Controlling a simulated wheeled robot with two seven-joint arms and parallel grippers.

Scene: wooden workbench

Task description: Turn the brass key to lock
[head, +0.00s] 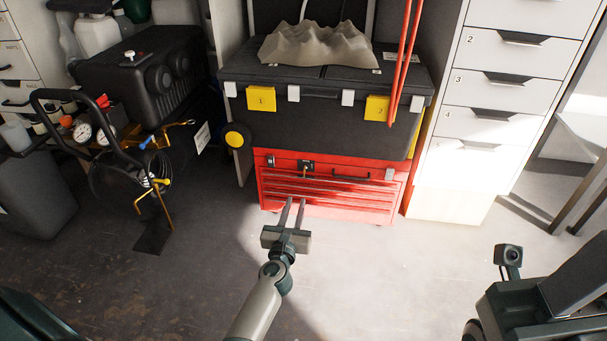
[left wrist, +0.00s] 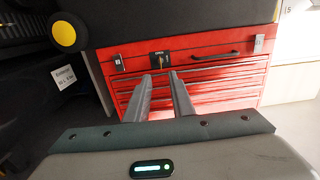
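The red tool chest (head: 331,188) stands on the floor under a black case. A small dark lock plate with the brass key (left wrist: 160,55) is on its upper front, left of the middle; the key also shows, very small, in the head view (head: 306,170). The key's exact angle is too small to tell. My left gripper (head: 296,200) points at the chest front. Its two fingers are apart with nothing between them, and in the left wrist view its tips (left wrist: 160,75) appear just below the key, not around it. My right gripper's fingers are not in view.
White drawers (head: 480,110) stand to the right. A cart with gauges and hoses (head: 105,130) stands to the left. The floor (head: 370,270) before the chest is clear.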

